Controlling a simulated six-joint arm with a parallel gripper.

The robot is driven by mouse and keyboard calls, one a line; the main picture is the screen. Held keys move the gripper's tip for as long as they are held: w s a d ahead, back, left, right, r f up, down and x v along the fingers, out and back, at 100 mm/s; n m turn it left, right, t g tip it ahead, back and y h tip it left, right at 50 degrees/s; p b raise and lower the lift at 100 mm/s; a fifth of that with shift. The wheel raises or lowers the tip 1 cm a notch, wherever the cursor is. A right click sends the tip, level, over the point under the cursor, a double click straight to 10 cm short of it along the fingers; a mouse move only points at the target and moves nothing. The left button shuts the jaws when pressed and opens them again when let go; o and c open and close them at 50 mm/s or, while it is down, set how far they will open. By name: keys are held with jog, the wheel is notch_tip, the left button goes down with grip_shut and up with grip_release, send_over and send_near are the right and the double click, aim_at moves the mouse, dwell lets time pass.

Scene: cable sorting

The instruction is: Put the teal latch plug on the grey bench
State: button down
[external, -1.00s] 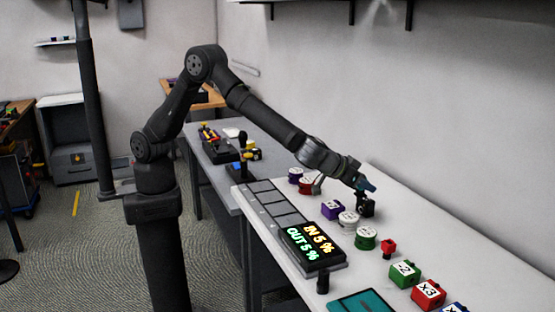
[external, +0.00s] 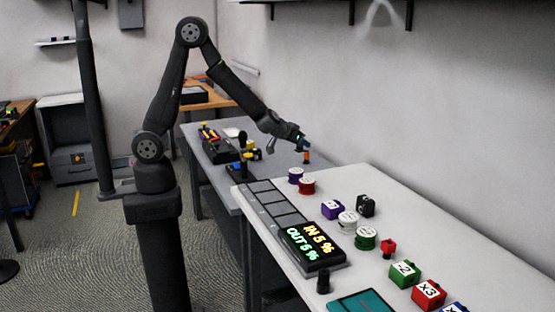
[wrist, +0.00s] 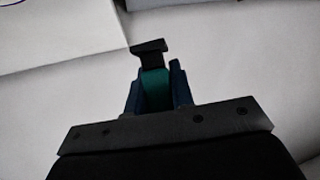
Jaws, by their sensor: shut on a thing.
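The teal latch plug (wrist: 155,88) is between my gripper's fingers in the wrist view, with a black latch piece at its tip. My gripper (external: 304,145) is shut on it. In the external view, my gripper is above the right part of the grey bench (external: 275,165), near the white table's far end. The plug is too small to make out clearly there. A small orange piece (external: 306,157) shows just below my gripper; I cannot tell whether it touches it.
The white table (external: 400,215) holds a purple spool (external: 295,175), a red spool (external: 307,186), a black block (external: 366,205), several other coloured blocks and a display panel (external: 310,243). Dark equipment (external: 222,150) stands on the grey bench's left part.

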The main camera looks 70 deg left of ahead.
jog(key=a, duration=0.7)
jog(key=shift+s+a, duration=0.15)
jog(key=shift+a, duration=0.1)
